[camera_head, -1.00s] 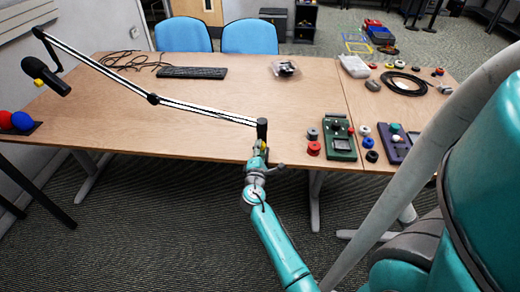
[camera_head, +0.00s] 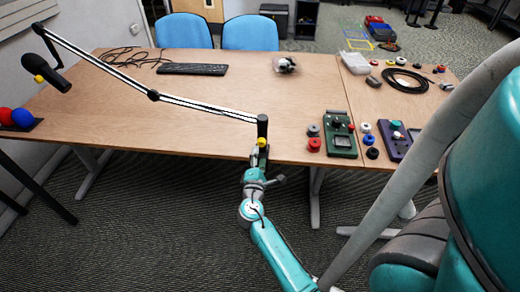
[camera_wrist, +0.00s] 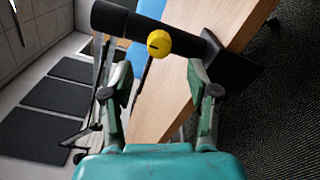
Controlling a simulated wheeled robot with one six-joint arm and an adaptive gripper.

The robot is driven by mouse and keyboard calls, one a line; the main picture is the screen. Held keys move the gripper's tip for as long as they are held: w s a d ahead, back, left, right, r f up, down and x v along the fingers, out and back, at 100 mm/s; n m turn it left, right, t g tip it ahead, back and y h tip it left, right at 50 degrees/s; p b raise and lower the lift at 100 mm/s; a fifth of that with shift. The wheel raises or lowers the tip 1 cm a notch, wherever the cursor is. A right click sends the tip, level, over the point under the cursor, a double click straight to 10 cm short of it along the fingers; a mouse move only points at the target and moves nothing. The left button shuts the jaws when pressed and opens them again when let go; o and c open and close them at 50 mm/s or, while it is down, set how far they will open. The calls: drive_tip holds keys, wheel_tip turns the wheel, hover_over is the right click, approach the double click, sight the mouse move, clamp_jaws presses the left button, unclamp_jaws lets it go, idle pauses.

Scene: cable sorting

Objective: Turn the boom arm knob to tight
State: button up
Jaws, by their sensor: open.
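The boom arm (camera_head: 152,96) reaches from the table's front edge up to the left, with a black microphone (camera_head: 44,66) at its far end. Its dark base post (camera_head: 262,128) stands at the front edge. A yellow knob (camera_wrist: 158,43) on the black post (camera_wrist: 120,20) shows in the wrist view, with a dark slot line across its face. It also shows in the head view (camera_head: 262,142). My gripper (camera_wrist: 158,78) is open, its two green-padded fingers apart. The knob lies just beyond the fingertips, roughly between them, with nothing held.
The wooden table (camera_head: 200,120) carries a keyboard (camera_head: 192,69) at the back. A green device (camera_head: 340,135) with red and black knobs sits right of the post, and a purple device (camera_head: 398,142) further right.

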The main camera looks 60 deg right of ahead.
drive_tip(key=v, duration=0.5)
drive_tip(key=shift+s+a, duration=0.15)
drive_tip(key=shift+a, duration=0.15)
drive_tip(key=s+a+f+m+t+y, duration=0.1)
drive_tip(key=s+a+f+t+y, duration=0.35)
drive_tip(key=a, duration=0.65)
drive_tip(key=s+a+f+t+y, duration=0.1)
drive_tip(key=s+a+f+y, duration=0.2)
drive_tip(key=s+a+y, duration=0.6)
drive_tip(key=s+a+r+m+t+y, duration=0.2)
drive_tip(key=s+a+r+m, duration=0.5)
drive_tip(key=s+a+r, duration=0.5)
wheel_tip(320, 180, up, 3)
drive_tip(key=shift+s+a+f+m+y, duration=0.15)
drive_tip(key=shift+a+m+y, duration=0.25)
drive_tip(key=shift+y, duration=0.15)
drive_tip(key=shift+t, duration=0.25)
